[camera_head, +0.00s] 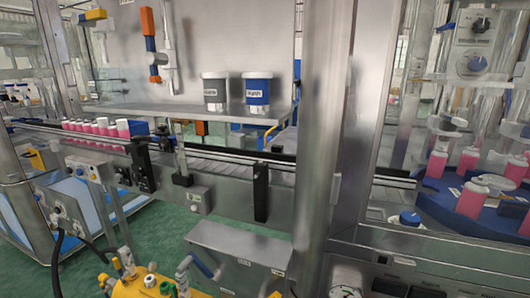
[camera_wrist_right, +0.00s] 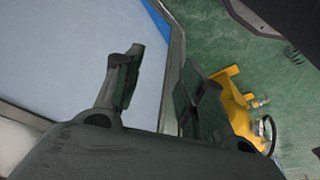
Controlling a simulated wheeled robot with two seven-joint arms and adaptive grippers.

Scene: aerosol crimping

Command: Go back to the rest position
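My right gripper (camera_wrist_right: 162,64) shows in the right wrist view. Its two dark fingers stand apart with nothing between them, so it is open and empty. Behind the fingers are a pale blue-white panel, a metal edge and the green floor. Neither gripper shows in the head view, and my left gripper is in no view.
A conveyor (camera_head: 220,165) carries a row of pink bottles (camera_head: 95,128) at left. Two labelled canisters (camera_head: 257,92) stand on a metal shelf. A thick metal post (camera_head: 325,120) stands right of centre. A yellow device (camera_wrist_right: 236,108) is on the floor beside the right gripper's view.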

